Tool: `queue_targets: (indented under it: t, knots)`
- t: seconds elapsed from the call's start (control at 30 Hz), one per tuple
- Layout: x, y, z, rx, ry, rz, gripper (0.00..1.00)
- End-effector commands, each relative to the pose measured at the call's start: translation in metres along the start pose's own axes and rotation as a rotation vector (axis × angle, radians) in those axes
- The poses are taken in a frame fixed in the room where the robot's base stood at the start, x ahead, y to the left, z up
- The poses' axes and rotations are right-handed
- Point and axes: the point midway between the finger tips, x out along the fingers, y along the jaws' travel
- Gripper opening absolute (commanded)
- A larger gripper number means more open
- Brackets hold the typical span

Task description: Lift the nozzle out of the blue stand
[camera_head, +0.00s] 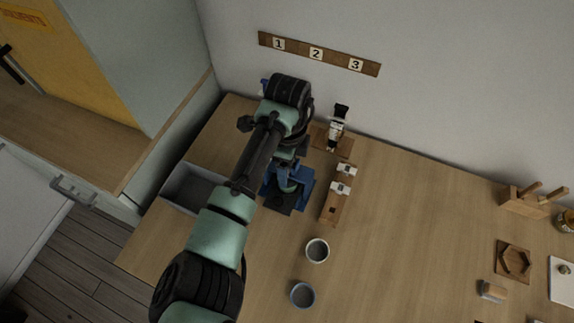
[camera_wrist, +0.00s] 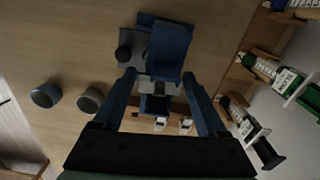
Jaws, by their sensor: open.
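The blue stand (camera_head: 303,190) is on the table beneath my forearm in the head view, partly covered by it. In the wrist view the blue stand (camera_wrist: 168,48) is ahead of my fingers, with a dark round part at its left. My gripper (camera_wrist: 159,76) is open, with its two dark blue fingers on either side of a grey and dark blue piece in the middle. I cannot tell whether that piece is the nozzle, nor whether the fingers touch it. The nozzle is not clearly visible in the head view.
A wooden rack (camera_head: 329,210) with white clips is right of the stand. A black-and-white device (camera_head: 337,127) stands behind it. A grey bin (camera_head: 178,190) is at left. The table's middle right is clear.

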Motion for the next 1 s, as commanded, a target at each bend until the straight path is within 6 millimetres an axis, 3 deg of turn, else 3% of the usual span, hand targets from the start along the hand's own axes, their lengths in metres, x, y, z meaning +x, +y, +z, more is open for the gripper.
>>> queue_targets:
  t: [0.17,0.4,1.0]
  knots:
    - [0.0,0.0,0.0,0.0,0.0,0.0,0.71]
    - [0.0,0.0,0.0,0.0,0.0,0.0,0.28]
    - [-0.029,0.0,0.0,0.001,0.001,0.0,0.28]
